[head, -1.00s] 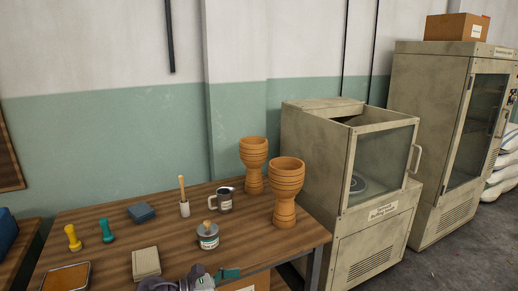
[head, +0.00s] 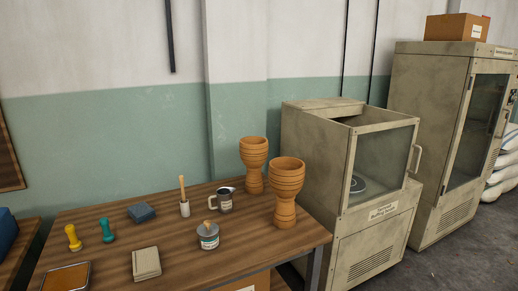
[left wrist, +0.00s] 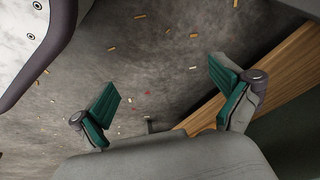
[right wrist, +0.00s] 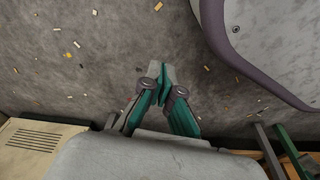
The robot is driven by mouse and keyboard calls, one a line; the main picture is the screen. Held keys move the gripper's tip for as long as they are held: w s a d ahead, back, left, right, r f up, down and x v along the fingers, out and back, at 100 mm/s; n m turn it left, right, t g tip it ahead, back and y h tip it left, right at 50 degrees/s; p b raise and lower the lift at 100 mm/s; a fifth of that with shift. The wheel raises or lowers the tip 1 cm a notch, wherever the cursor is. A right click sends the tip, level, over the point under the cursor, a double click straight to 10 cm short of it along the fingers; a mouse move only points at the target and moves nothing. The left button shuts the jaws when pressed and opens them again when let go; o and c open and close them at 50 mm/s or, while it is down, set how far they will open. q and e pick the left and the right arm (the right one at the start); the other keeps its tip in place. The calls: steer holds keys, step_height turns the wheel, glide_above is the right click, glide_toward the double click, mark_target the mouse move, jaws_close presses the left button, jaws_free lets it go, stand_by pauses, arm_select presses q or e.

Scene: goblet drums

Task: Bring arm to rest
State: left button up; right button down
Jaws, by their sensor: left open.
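My left gripper (left wrist: 166,82) is open and empty in the left wrist view, with its two teal fingers wide apart above the grey floor. A wooden edge lies behind its right finger. My right gripper (right wrist: 161,82) is shut in the right wrist view, its teal fingers meeting at the tips with nothing seen between them, also over the floor. Neither gripper shows in the head view. Two orange goblet drums (head: 254,158) (head: 286,190) stand upright on the wooden table (head: 110,236) near its right end.
The table also holds a tin (head: 208,237), a metal jug (head: 225,199), a brush in a cup (head: 184,207), a blue block (head: 142,213), a folded cloth (head: 146,263) and two stamp-like tools (head: 73,237) (head: 107,230). A beige cabinet (head: 375,235) stands right of the table.

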arm_select(q)
steer(key=s+a+r+n+g+p, duration=0.1)
steer(key=s+a+g+p, duration=0.1)
steer(key=s+p, duration=1.3)
steer(key=s, duration=0.4)
steer(key=shift+s+a+g, duration=0.15)
steer(key=shift+s+g, duration=0.1)
steer(key=shift+g, duration=0.05)
arm_select(e)
steer(key=s+d+r+g, duration=0.1)
steer(key=s+d+r, duration=0.1)
steer(key=s, duration=1.3)
steer(key=shift+s+d, duration=0.2)
steer(key=shift+d, duration=0.2)
